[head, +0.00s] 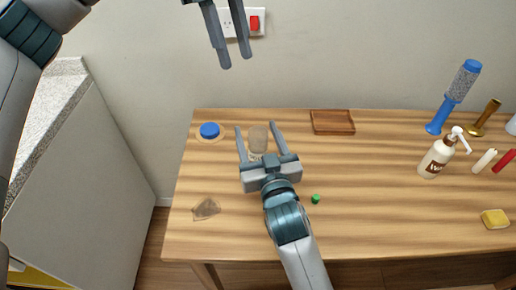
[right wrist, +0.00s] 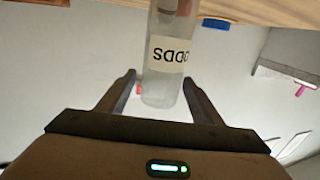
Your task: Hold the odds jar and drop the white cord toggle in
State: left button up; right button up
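The odds jar (head: 258,140) is a clear jar standing on the wooden table, left of the tray. In the right wrist view the jar (right wrist: 165,75) carries a white label reading ODDS, upside down in that picture. My right gripper (head: 259,131) is open, with a finger on each side of the jar and a visible gap to it. My left gripper (head: 235,60) is high, in front of the wall, with its fingers apart and nothing seen between them. I cannot make out a white cord toggle in either view.
On the table (head: 370,225) are a blue lid-like disc (head: 209,130), a brown tray (head: 332,122), a clear angular piece (head: 206,208), a small green object (head: 315,198), a pump bottle (head: 436,158), a blue-capped bottle (head: 455,97) and a yellow sponge (head: 495,219). The front middle-right is clear.

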jog(key=shift+s, duration=0.15)
jog(key=v, duration=1.1)
jog(key=shift+s, duration=0.35)
jog(key=shift+d, duration=0.1)
